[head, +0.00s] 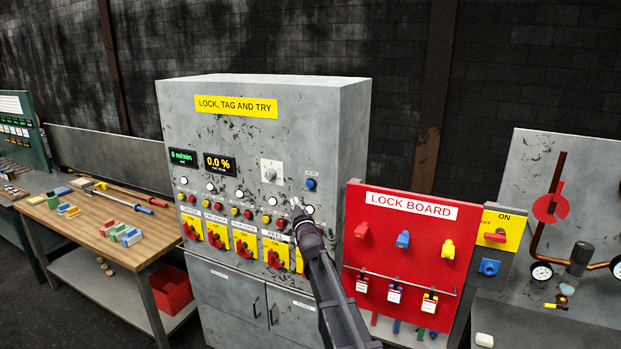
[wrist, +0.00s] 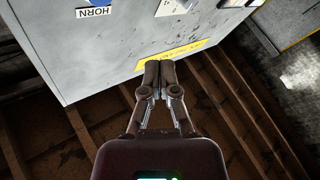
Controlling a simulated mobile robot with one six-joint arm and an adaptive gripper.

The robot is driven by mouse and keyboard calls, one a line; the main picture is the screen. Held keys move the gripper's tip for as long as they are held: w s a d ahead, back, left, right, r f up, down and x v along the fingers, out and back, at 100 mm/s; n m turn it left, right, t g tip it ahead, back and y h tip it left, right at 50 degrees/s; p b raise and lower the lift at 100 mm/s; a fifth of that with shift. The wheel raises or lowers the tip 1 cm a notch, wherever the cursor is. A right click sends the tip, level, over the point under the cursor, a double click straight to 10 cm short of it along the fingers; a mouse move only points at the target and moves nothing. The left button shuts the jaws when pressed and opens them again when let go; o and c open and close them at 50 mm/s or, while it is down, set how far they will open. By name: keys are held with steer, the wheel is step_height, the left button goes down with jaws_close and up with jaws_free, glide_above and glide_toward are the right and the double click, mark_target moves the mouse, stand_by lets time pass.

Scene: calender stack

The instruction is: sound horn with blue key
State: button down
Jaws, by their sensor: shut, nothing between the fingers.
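The blue key (head: 310,184) is a round blue button at the right of the grey cabinet's front panel, under a small label. In the wrist view the blue key (wrist: 97,3) is cut by the top edge, beside a label reading HORN (wrist: 95,13). My gripper (head: 296,205) is in front of the panel, a little below and left of the key in the head view. In the wrist view my gripper (wrist: 160,66) has its fingers together, empty, and apart from the key. Whether the fingertips touch the cabinet cannot be told.
The grey cabinet (head: 350,120) carries buttons, displays, a selector switch (head: 271,171) and red-and-yellow isolators (head: 245,245). The red lock board (head: 381,240) stands close at its right. A wooden bench (head: 150,240) with locks and tools is at the left.

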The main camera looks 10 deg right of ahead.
mark_target(306, 184)
steer(key=shift+w+a+r, duration=0.1)
steer(key=shift+a+r, duration=0.05)
steer(key=shift+r, duration=0.4)
steer(key=shift+w, duration=0.15)
steer(key=shift+w+d, duration=0.85)
steer(key=shift+w, duration=0.3)
steer(key=shift+w+d, duration=0.9)
steer(key=shift+w, duration=0.25)
steer(key=shift+w+d, duration=0.85)
steer(key=shift+w, duration=0.3)
steer(key=shift+w+d, duration=0.15)
steer(key=shift+w, duration=0.05)
steer(key=shift+w+d, duration=0.1)
steer(key=shift+w, duration=0.1)
steer(key=shift+w+d, duration=0.35)
steer(key=shift+w, duration=0.1)
stand_by(0.4)
steer(key=shift+s+a, duration=0.1)
steer(key=shift+s, duration=0.05)
steer(key=shift+s+a, duration=0.5)
steer(key=shift+s, duration=0.15)
